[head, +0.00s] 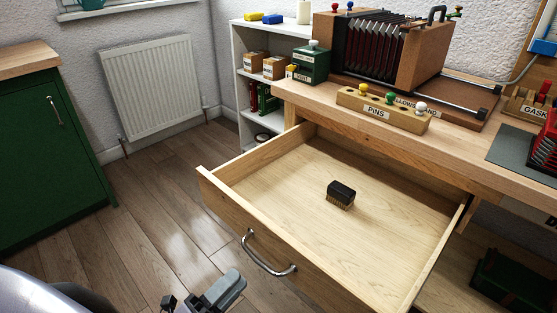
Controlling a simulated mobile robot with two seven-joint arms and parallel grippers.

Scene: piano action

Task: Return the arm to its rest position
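My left gripper (196,302) shows at the bottom of the head view, in front of the open drawer and below its metal handle. Its grey fingers stand apart with nothing visible between them, though its lower part is cut off by the frame edge. It does not touch the drawer. My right gripper is not in view. The wooden drawer (232,216) is pulled out from the bench. A small dark brush (341,194) with bristles lies in it, near the middle.
The bench top (300,94) above the drawer holds a PINS block (383,111), a bellows on a stand (373,45) and a green box (311,64). A white shelf (238,75), a radiator (150,85) and a green cabinet (45,165) stand behind. The floor at left is clear.

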